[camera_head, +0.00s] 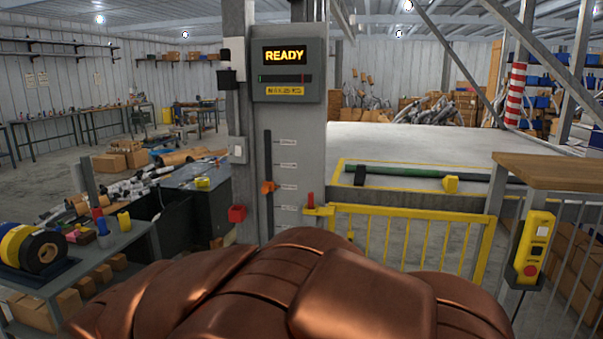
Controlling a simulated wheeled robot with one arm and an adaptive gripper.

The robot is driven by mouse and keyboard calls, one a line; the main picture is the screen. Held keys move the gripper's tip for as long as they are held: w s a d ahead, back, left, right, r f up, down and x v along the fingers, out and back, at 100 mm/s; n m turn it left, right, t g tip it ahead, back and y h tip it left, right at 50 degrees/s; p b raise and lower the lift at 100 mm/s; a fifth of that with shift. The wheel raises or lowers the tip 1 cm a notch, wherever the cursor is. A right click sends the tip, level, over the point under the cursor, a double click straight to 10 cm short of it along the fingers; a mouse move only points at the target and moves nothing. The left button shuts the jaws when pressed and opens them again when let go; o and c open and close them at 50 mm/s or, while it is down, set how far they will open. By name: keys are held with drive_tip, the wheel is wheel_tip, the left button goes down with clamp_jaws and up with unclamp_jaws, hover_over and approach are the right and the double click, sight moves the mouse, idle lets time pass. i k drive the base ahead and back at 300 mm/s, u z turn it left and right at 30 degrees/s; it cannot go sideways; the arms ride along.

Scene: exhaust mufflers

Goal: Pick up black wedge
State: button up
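A small black block (360,176), likely the black wedge, sits at the left end of a dark green and black bar (410,173). The bar lies inside a yellow-outlined area on the raised grey platform (415,140). The block is small here, so its exact shape is hard to tell. A yellow wedge-like block (450,184) sits against the bar further right. My gripper is not visible in this view.
A large copper-coloured segmented form fills the bottom foreground. A yellow railing (410,212) runs in front of the platform. A grey column (290,130) with a READY display stands left of it. A cluttered table (125,240) is at left, a wooden ledge (550,170) at right.

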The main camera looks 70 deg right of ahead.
sight(361, 171)
drive_tip(key=z, duration=0.25)
drive_tip(key=i, duration=1.25)
drive_tip(key=z, duration=1.55)
drive_tip(key=i, duration=0.75)
drive_tip(key=z, duration=0.75)
